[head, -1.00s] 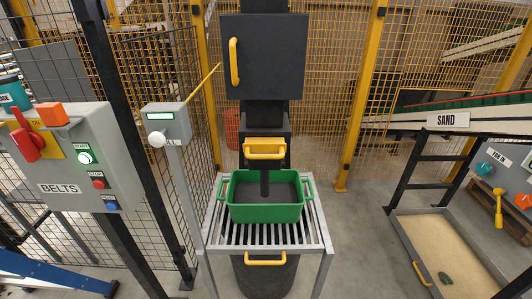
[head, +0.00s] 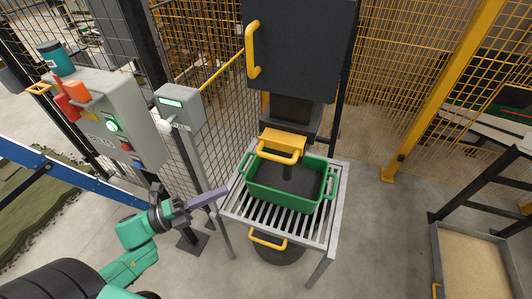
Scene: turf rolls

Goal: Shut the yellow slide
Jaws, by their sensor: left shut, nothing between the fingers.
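The yellow slide (head: 284,138) with its bar handle sticks out toward me from the dark chute (head: 293,110). A dark column (head: 288,172) runs from under it down into the green crate (head: 270,199), which holds dark material. My left gripper (head: 208,199) is shut and empty. In the picture it is left of the crate and lower than the slide, apart from the slide handle, near the left edge of the slatted stand. My right gripper is not in view.
The crate stands on a slatted metal stand (head: 329,213) with a dark bin (head: 280,257) below. A grey post box (head: 180,106) with a white knob and the belts control box (head: 118,122) are at left. A dark hopper (head: 305,45) with a yellow handle hangs above.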

